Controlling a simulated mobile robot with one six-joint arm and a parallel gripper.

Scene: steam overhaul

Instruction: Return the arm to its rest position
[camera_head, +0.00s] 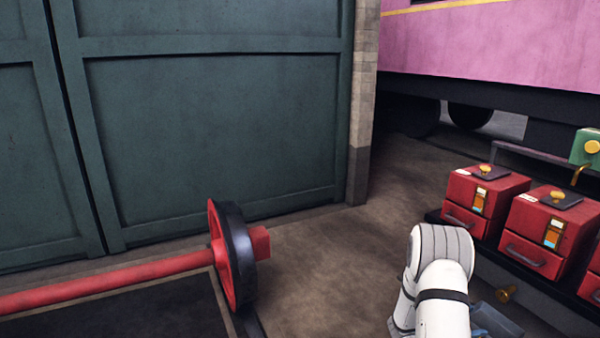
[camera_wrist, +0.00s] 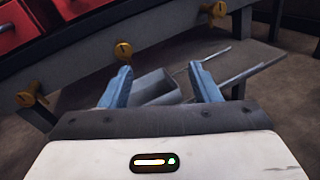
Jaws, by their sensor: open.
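My arm shows at the lower right of the head view, a white, bent arm beside the bench with red boxes. My gripper (camera_wrist: 160,88) shows in the wrist view with its two blue fingers apart and nothing between them. In the head view a bluish part of it shows low, partly hidden behind the white arm. Beyond the fingers in the wrist view are a grey block-like part and thin grey bars, near the floor; I cannot tell what they belong to.
Red boxes (camera_head: 485,207) with drawers stand on a dark bench at the right, with brass knobs (camera_wrist: 123,50) on its front. A red wheel and axle (camera_head: 228,255) lies at the left, before a green door (camera_head: 215,135). A pink carriage (camera_head: 490,45) stands behind. Floor (camera_head: 335,255) between is clear.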

